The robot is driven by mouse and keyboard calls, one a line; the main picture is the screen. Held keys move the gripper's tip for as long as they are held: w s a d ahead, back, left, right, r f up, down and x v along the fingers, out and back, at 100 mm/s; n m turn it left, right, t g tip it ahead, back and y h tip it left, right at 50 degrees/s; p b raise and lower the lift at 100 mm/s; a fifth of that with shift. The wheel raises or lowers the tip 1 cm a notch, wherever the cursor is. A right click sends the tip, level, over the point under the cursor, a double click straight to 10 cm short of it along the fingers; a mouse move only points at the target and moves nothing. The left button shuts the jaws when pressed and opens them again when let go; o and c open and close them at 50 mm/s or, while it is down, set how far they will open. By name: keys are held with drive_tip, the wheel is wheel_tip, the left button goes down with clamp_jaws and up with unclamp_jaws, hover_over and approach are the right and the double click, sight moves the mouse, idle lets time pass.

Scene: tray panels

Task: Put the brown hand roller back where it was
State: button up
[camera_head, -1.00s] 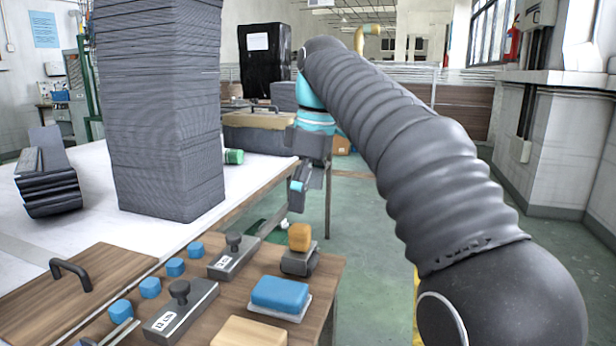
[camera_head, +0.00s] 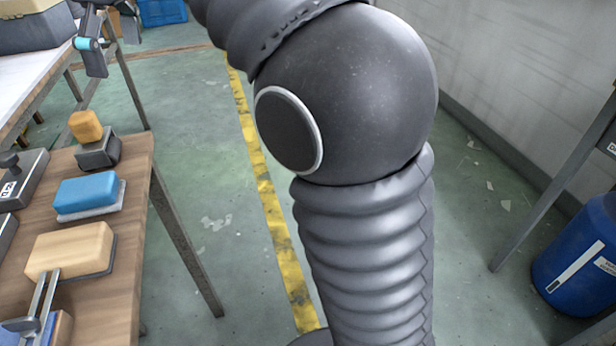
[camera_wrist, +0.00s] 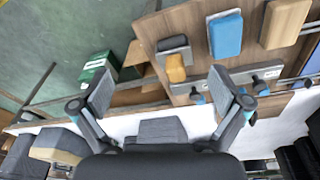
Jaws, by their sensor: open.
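I cannot make out a brown hand roller for sure. A metal fork-shaped frame (camera_head: 40,302) shows at the lower left of the head view, beside blue and brown parts cut off by the frame edge. My gripper (camera_wrist: 161,88) is open in the wrist view, with its two fingers wide apart and nothing between them. In the head view part of it shows at the upper left, beyond the far end of the wooden table (camera_head: 112,295).
The table holds an orange block (camera_head: 86,126) on a dark base, a blue block (camera_head: 87,192), a tan block (camera_head: 70,249) and a dark knobbed block (camera_head: 28,178). A blue drum (camera_head: 580,255) stands at right. Green floor (camera_head: 200,180) right of the table is clear.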

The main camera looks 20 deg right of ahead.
drive_tip(key=s+d+f+m+t, duration=0.1)
drive_tip(key=s+d+f+m, duration=0.35)
drive_tip(key=d, duration=0.35)
drive_tip(key=s+d+f+m+t, duration=0.2)
drive_tip(key=s+d+f+m, duration=0.3)
drive_tip(key=d, duration=0.3)
drive_tip(key=s+d+f+m+t+h, duration=0.1)
drive_tip(key=s+d+f+m, duration=0.3)
drive_tip(key=s+f, duration=0.7)
wheel_tip(320, 180, down, 4)
drive_tip(key=shift+d+r+h, duration=0.2)
drive_tip(key=shift+d+h, duration=0.1)
drive_tip(key=shift+d, duration=0.95)
drive_tip(key=shift+a, duration=0.1)
